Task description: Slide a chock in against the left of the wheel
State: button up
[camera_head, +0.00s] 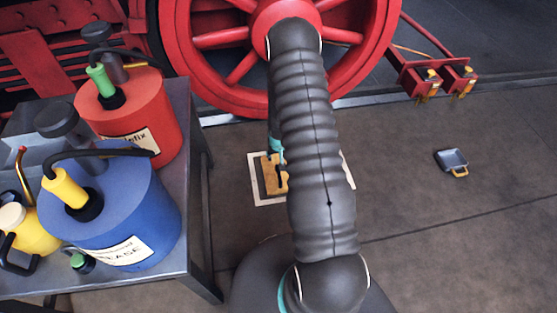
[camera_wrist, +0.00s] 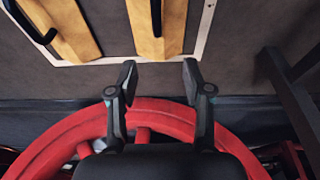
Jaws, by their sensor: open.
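The big red spoked wheel (camera_head: 228,38) stands on the rail at the back. It also shows as a red rim (camera_wrist: 60,142) at the bottom of the wrist view. Two wooden, yellowish chocks with black handles lie on the floor within a white outline: one (camera_wrist: 172,42) at the top middle of the wrist view, another (camera_wrist: 72,42) at its upper left. In the head view one chock (camera_head: 268,178) shows beside my arm; the arm hides the other. My gripper (camera_wrist: 160,75) is open and empty, its fingertips between the chocks and the wheel. Its fingers are mostly hidden in the head view.
A grey metal table (camera_head: 197,170) stands close at the left with a red can (camera_head: 150,110), a blue can (camera_head: 140,215) and a yellow can (camera_head: 35,238). A small grey tray with a yellow handle (camera_head: 452,160) lies on the floor at right. The right floor is mostly clear.

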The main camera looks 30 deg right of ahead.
aim_at(277, 167)
jog(key=f, duration=0.3)
jog(key=shift+s+d+f, duration=0.1)
jog(key=shift+s+d, duration=0.05)
jog(key=shift+s, duration=0.15)
jog(key=shift+b+x, duration=2.5)
jog(key=shift+x, duration=2.3)
grip_shut()
jog(key=shift+r+p, duration=1.35)
jog(key=shift+r, duration=0.2)
